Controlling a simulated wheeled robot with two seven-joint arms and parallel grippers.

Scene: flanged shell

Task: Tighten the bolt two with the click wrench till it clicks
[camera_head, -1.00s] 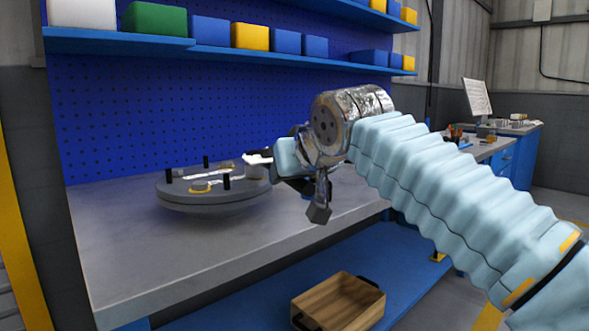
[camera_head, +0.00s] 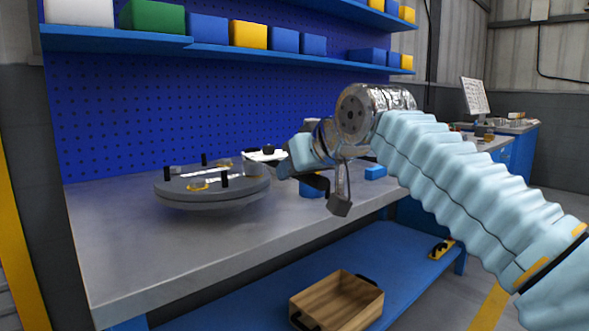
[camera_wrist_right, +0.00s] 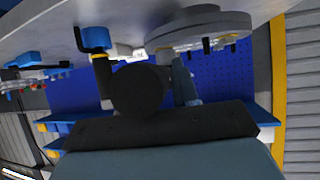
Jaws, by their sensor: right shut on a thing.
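My right gripper (camera_head: 287,168) is just right of the disc, shut on what looks like the click wrench. A white part with a black knob (camera_head: 268,150) extends from it toward the disc's right edge, by a grey cylinder (camera_head: 252,162). Contact with a bolt cannot be made out. Bolt two cannot be told apart. My left gripper is out of view.
A blue block (camera_head: 375,172) lies on the bench (camera_head: 150,255) right of my gripper, and another blue thing (camera_head: 312,188) is partly hidden beneath it. A wooden box (camera_head: 337,300) sits on the lower shelf. The front left of the bench is clear.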

